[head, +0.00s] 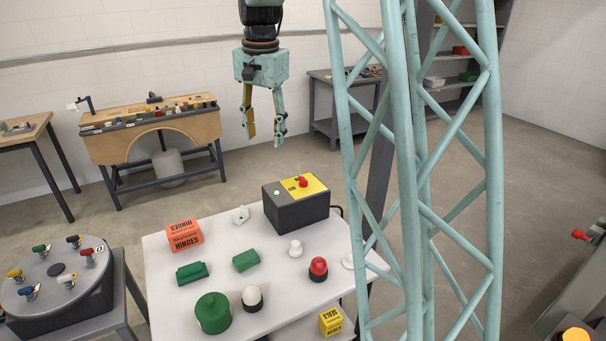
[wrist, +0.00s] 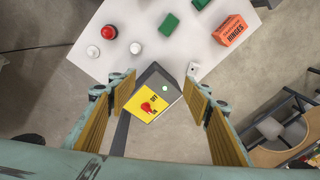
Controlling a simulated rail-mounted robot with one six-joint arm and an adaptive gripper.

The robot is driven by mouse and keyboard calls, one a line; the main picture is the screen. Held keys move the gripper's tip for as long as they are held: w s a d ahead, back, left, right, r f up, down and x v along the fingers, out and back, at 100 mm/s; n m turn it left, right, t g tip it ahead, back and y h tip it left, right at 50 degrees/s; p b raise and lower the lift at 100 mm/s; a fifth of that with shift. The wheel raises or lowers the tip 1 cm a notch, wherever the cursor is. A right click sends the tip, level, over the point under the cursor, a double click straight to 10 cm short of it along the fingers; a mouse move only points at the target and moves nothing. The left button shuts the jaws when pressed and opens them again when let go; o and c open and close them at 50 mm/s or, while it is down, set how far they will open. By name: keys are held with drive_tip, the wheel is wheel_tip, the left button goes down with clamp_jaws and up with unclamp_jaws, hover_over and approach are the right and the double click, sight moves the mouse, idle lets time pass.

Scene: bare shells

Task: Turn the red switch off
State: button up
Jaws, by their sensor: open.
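The red switch (head: 303,181) sits on a yellow plate (head: 313,190) on top of a dark grey box (head: 297,213) at the back of the white table. A green light (head: 277,192) glows on the box's top. The switch (wrist: 147,106) and lit green light (wrist: 165,88) also show in the wrist view. The plate's lettering is small, and I cannot tell surely which mark the lever points to. My gripper (head: 264,138) is open and empty, pointing down, above the box. In the wrist view the box shows between the fingers (wrist: 160,92), well below them.
The white table (head: 218,256) also holds an orange hinges box (head: 184,235), green blocks, a green canister (head: 213,313), a red-topped button (head: 318,269) and white knobs. A teal lattice column (head: 400,150) stands to the right. Air around my gripper is clear.

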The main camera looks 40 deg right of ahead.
drive_tip(key=w+d+f+m+p, duration=0.2)
drive_tip(key=w+d+f, duration=0.15)
drive_tip(key=d, duration=0.25)
drive_tip(key=w+d+f+m+p, duration=0.2)
drive_tip(key=w+d+f, duration=0.15)
drive_tip(key=d, duration=0.25)
drive_tip(key=m+g+p, duration=0.1)
drive_tip(key=m+p, duration=0.2)
hover_over(303, 178)
wheel_tip(303, 178, down, 8)
drive_tip(key=shift+f+y, duration=0.2)
drive_tip(key=shift+y, duration=0.1)
drive_tip(key=shift+f, duration=0.15)
drive_tip(key=shift+f+p, duration=0.45)
drive_tip(key=shift+f, duration=6.3)
drive_tip(key=c, duration=0.8)
drive_tip(key=shift+c, duration=0.2)
